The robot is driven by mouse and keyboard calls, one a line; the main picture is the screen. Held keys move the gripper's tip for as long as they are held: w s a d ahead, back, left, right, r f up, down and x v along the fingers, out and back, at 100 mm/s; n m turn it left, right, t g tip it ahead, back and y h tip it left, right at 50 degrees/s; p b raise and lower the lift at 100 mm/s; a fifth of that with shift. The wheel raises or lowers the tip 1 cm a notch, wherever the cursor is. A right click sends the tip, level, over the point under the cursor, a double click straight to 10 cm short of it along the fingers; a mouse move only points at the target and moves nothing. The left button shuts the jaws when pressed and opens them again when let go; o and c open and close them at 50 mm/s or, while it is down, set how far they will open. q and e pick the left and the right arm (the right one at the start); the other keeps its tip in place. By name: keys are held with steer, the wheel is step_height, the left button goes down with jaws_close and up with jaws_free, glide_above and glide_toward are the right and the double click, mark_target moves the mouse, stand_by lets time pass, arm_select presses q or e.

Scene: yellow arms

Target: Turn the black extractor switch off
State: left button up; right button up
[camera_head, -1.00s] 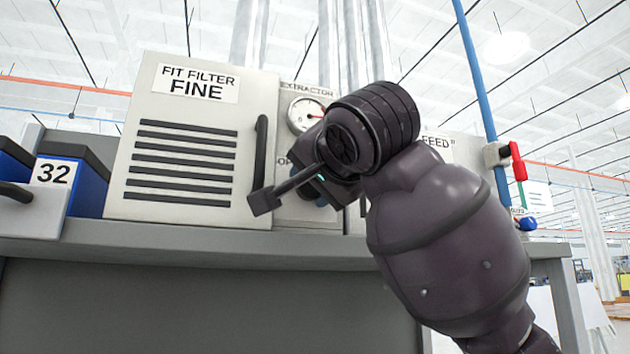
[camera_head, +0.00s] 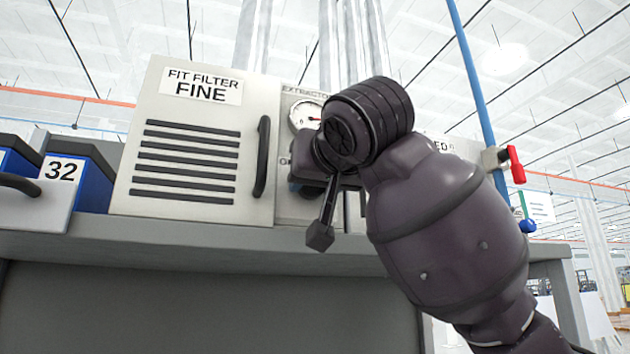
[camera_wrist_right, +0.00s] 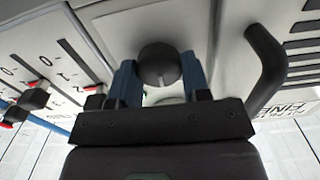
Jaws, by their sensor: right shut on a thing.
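The black extractor switch is a round dark knob (camera_wrist_right: 158,60) on the pale extractor panel (camera_head: 296,208). In the right wrist view it sits between the two blue fingers of my right gripper (camera_wrist_right: 158,78), which is shut on it. A short pale mark shows on the knob's near edge. In the head view my right wrist and forearm cover the knob and the fingers. A round gauge (camera_head: 304,116) under the word EXTRACTOR is partly hidden by the wrist. My left gripper is not in view.
Left of the panel is a cabinet door (camera_head: 190,150) labelled FIT FILTER FINE, with a black handle (camera_head: 262,158). A grey bench (camera_head: 180,237) carries it. Blue bins (camera_head: 95,190) stand left. A blue pipe (camera_head: 470,75) and red-handled valve (camera_head: 516,163) are right.

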steer(key=shift+a+f+n+p, duration=0.1)
steer(key=shift+n+p, duration=0.1)
steer(key=shift+n, duration=2.1)
steer(key=shift+a+n+p, duration=0.1)
steer(key=shift+n+p, duration=0.05)
steer(key=shift+n, duration=2.15)
steer(key=o, duration=0.9)
steer(key=shift+s, duration=0.1)
steer(key=shift+o, duration=0.2)
steer(key=shift+d, duration=0.1)
